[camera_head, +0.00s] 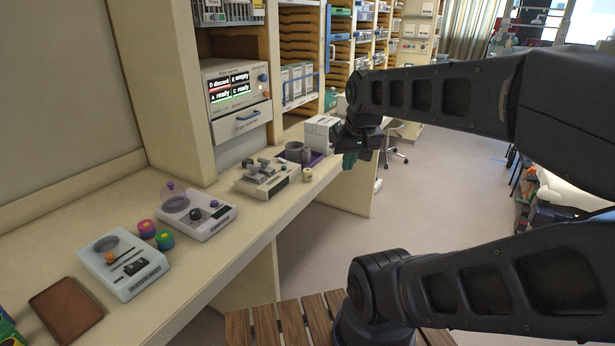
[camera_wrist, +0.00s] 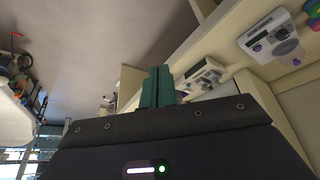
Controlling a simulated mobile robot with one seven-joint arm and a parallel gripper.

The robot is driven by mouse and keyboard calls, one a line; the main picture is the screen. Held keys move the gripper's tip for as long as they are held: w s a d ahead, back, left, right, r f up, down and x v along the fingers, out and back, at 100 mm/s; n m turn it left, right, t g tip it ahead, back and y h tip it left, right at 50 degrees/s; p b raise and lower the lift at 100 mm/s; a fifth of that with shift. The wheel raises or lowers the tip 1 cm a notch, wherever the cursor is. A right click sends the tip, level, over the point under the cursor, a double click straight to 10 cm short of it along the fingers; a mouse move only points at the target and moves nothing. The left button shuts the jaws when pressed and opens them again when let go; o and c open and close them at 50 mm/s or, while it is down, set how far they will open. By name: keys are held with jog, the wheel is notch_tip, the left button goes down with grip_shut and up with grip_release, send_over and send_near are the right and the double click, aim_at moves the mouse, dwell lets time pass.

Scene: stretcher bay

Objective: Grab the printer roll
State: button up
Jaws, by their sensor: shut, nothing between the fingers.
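A small cream roll with a dark centre, which looks like the printer roll (camera_head: 307,175), stands near the front edge of the counter (camera_head: 120,225), beside a beige device with grey parts (camera_head: 265,178). My gripper (camera_head: 349,161) is to the right of the roll and apart from it, out past the counter's edge. Its green fingers are together and hold nothing; they also show in the wrist view (camera_wrist: 157,88). I cannot make out the roll in the wrist view.
A purple tray with grey cups (camera_head: 299,155) and white boxes (camera_head: 320,134) stand behind the roll. Open floor (camera_head: 440,200) lies right of the counter.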

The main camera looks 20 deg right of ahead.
jog(key=o, duration=1.3)
jog(key=n+g, duration=0.5)
jog(key=n, duration=0.7)
send_over(308, 170)
notch_tip(308, 170, down, 17)
jog(key=shift+f, duration=5.3)
